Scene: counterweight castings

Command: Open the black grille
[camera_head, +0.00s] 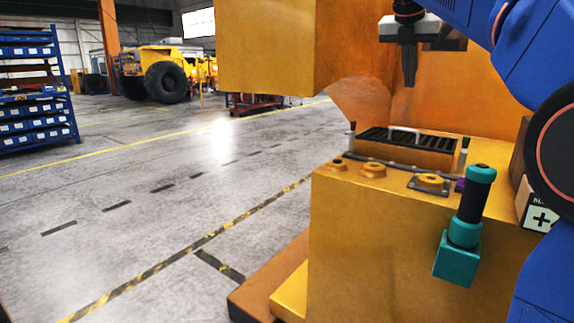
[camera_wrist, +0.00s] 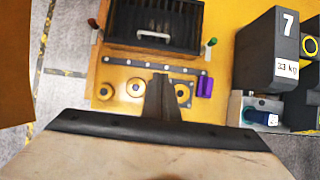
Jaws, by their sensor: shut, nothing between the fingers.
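The black grille (camera_head: 408,144) lies on top of the yellow casting, in an orange frame, with a pale handle (camera_head: 405,131) on it. In the wrist view the black grille (camera_wrist: 155,22) is at the top, and its handle (camera_wrist: 154,35) runs along its near edge. The grille looks closed over its opening. My gripper (camera_head: 409,82) is above the grille, apart from it, pointing down. In the wrist view my gripper (camera_wrist: 162,82) is shut and empty, in front of the bolted strip and short of the handle.
Small red and green pegs (camera_wrist: 212,42) flank the grille. A purple block (camera_wrist: 204,87) sits beside the round bosses (camera_wrist: 136,88). A black weight marked 7 (camera_wrist: 264,50) stands right. An orange block (camera_head: 265,48) overhangs left.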

